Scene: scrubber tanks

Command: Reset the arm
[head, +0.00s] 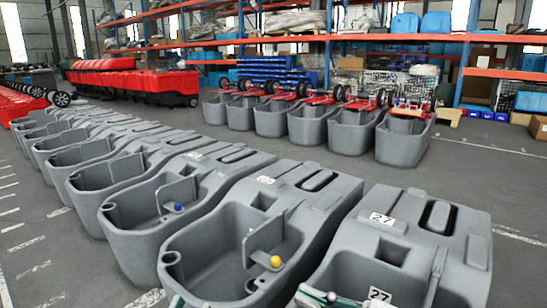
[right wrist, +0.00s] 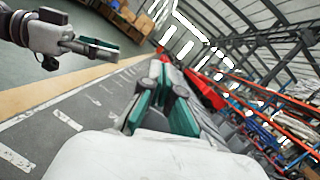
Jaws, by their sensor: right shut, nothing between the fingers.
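My right gripper (head: 325,298) shows at the bottom edge of the head view, low in front of the nearest grey tank (head: 462,240) labelled 27. In the right wrist view my right gripper (right wrist: 163,68) has its teal fingers meeting at the tips, with nothing between them. My left gripper (right wrist: 98,48) shows at the upper left of the right wrist view, held above the floor. Its finger gap cannot be made out. A small pale-green piece at the bottom edge of the head view may be part of it.
A row of grey tanks (head: 180,270) runs away to the left, one with a yellow knob (head: 276,261). More grey tanks (head: 318,128) with red wheeled frames stand behind. Orange-beamed shelving (head: 420,38) lines the back. An open floor aisle (head: 330,165) lies between rows.

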